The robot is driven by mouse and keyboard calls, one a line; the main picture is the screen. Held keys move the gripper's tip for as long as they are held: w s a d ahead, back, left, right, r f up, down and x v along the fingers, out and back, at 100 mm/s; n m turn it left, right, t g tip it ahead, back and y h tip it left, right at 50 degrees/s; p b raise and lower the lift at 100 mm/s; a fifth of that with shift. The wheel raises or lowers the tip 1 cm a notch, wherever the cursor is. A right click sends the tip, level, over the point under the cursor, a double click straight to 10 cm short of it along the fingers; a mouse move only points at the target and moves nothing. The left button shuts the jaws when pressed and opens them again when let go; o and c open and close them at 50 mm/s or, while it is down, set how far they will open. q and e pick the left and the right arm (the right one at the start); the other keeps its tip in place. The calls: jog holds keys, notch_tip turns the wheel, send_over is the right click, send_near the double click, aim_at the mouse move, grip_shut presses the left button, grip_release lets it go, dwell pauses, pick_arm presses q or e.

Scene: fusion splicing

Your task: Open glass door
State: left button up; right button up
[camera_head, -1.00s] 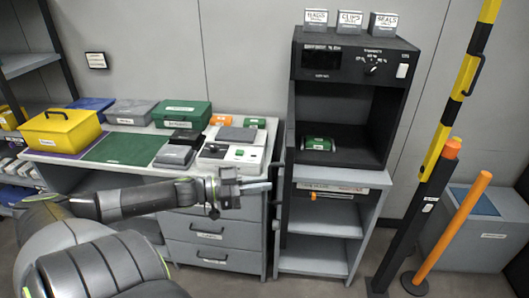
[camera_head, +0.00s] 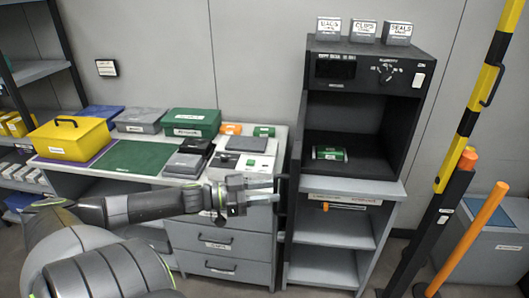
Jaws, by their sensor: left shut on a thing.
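The black cabinet (camera_head: 362,54) stands right of centre with its upper compartment showing clearly. Glass is hard to make out; a dark upright edge along the cabinet's left side looks like the glass door (camera_head: 297,150) seen nearly edge-on, swung out to the left. A dark upright handle (camera_head: 276,207) is at its left. My left gripper (camera_head: 276,191) reaches in from the left, its fingers level and shut on the handle; the exact contact is small and partly hidden. My right gripper is out of view.
A green and white item (camera_head: 329,153) lies inside the compartment. Labelled boxes (camera_head: 363,32) stand on top. The workbench (camera_head: 225,235) with drawers and several cases is left of the cabinet. A striped post (camera_head: 470,120) and orange pole (camera_head: 470,235) stand at right.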

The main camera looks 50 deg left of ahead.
pick_arm(q)
jog(key=shift+s, duration=0.15)
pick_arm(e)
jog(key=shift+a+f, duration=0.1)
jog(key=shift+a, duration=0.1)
pick_arm(q)
jog(key=shift+f, duration=0.15)
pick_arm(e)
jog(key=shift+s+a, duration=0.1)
